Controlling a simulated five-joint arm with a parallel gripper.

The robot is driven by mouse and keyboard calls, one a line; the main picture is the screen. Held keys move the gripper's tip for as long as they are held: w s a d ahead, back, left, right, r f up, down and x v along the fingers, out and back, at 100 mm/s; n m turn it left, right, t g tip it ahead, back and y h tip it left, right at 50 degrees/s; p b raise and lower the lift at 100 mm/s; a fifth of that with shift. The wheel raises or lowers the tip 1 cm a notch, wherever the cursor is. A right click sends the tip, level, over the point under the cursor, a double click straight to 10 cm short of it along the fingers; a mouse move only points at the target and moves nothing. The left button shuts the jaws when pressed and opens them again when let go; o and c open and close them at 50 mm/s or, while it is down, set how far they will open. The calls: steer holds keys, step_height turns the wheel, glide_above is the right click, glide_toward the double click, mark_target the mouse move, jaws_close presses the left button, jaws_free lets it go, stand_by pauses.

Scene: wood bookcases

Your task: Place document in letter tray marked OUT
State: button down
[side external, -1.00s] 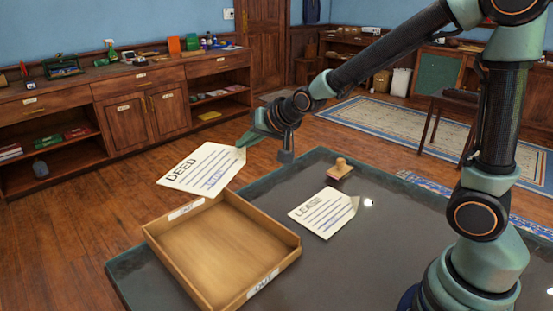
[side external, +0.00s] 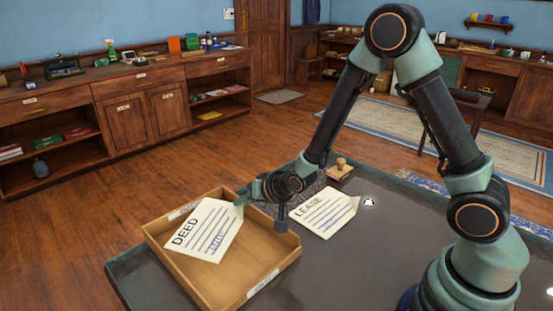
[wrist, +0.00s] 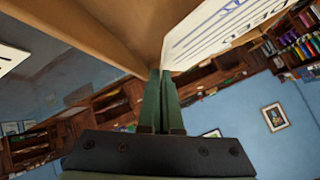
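The white document headed DEED (side external: 203,231) is over the wooden letter tray (side external: 165,244), tilted, inside its outline in the side view. I cannot tell whether it touches the tray floor. My gripper (side external: 243,200) is shut on the document's right corner, at the tray's back right. In the wrist view the two green fingers (wrist: 160,88) are together at the document's edge (wrist: 215,38). The tray has white labels on its back and front walls; their lettering is too small to read surely.
A second document headed LEASE (side external: 324,212) lies on the dark table (side external: 385,247), right of the tray. A wooden-handled stamp (side external: 341,170) stands behind it.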

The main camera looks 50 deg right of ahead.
mark_target(245, 225)
steer(key=shift+f, duration=2.3)
steer(key=shift+f, duration=0.1)
steer(key=c, duration=1.4)
jaws_free()
